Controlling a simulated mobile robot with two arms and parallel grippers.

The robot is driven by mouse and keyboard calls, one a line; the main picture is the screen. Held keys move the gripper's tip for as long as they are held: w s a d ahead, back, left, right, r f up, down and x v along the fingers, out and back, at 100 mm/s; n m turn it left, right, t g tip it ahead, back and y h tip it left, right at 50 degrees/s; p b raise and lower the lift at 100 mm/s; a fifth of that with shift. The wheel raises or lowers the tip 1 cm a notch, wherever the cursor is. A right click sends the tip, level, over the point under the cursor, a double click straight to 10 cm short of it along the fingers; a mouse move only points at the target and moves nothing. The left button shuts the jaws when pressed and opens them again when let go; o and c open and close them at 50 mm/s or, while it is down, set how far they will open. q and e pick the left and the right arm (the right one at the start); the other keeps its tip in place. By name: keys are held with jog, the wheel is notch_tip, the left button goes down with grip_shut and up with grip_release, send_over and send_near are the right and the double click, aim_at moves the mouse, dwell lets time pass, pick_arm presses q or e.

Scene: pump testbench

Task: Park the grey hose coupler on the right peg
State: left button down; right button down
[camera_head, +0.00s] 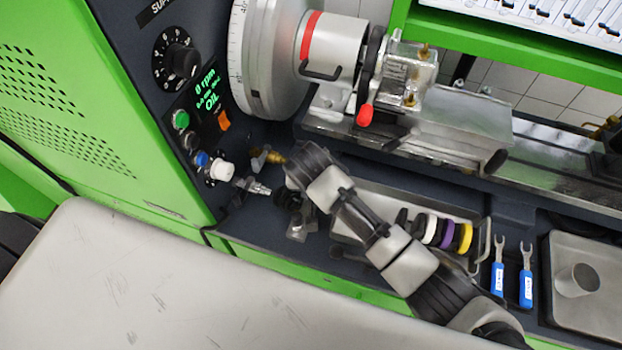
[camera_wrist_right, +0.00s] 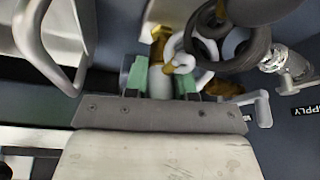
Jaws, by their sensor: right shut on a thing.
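My right gripper (camera_head: 298,182) is low in front of the machine, beside the tray. In the right wrist view its green fingertips (camera_wrist_right: 162,84) are shut on a short grey cylinder (camera_wrist_right: 160,82), which appears to be the grey hose coupler. A brass piece (camera_wrist_right: 159,45) and a white curved part (camera_wrist_right: 181,58) show just beyond it. The gripper and wrist hide the coupler in the head view. A small pale bracket (camera_head: 299,229) sits just below the gripper; I cannot tell whether it carries the right peg. My left gripper is not in view.
A silver fitting (camera_head: 256,187) sticks out of the panel by the SUPPLY label (camera_wrist_right: 307,110). A black ring (camera_wrist_right: 226,45) and a grey lever (camera_wrist_right: 263,106) are close to the fingers. A metal tray (camera_head: 375,197) with coloured rings (camera_head: 465,237) lies to the right.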

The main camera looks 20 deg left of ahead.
jog(key=shift+f, duration=0.45)
dwell(0.3)
jog(key=shift+c, duration=2.3)
grip_release()
